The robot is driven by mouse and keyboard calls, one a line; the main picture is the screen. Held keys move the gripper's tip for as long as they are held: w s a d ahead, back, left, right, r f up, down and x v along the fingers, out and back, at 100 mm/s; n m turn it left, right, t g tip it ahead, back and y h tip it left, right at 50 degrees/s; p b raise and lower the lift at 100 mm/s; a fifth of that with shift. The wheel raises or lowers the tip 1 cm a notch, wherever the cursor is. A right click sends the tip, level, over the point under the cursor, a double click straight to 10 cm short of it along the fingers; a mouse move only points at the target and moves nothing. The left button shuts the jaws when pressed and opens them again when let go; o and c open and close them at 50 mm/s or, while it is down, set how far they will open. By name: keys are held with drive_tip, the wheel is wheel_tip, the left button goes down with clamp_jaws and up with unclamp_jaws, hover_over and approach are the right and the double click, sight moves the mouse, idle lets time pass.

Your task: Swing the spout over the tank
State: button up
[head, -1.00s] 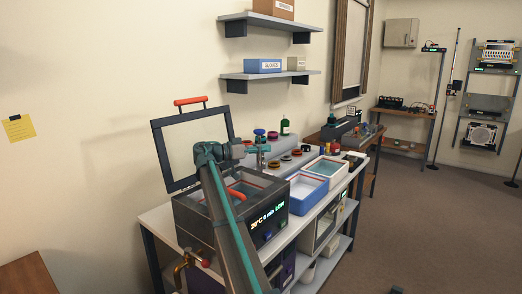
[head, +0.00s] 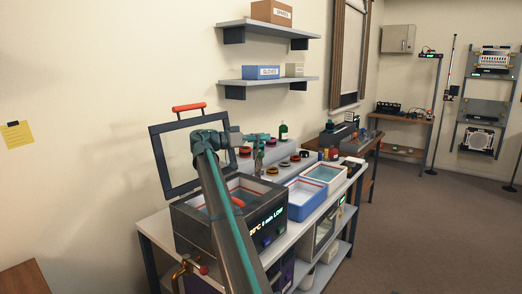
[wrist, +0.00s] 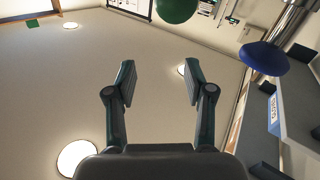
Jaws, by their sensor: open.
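The tank (head: 250,240) is a dark box with a lit display on the bench, its framed lid (head: 162,150) raised at the back. A red curved handle shows in its opening, partly behind my arm. My gripper (head: 262,138) is above the tank's far right side. The wrist view shows its two fingers (wrist: 158,85) apart with nothing between them. A silver tube (wrist: 292,20) with a blue rounded knob (wrist: 264,57) is right of the fingers, and a green ball (wrist: 176,8) is beyond them. I cannot tell which part is the spout; in the head view a small upright fitting (head: 259,160) stands below my gripper.
Coloured jars and a green bottle (head: 283,131) stand behind. Wall shelves (head: 268,82) hang above. A brass valve (head: 184,272) sticks out at the tank's front.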

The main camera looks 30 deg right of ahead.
drive_tip(key=shift+r, duration=1.7)
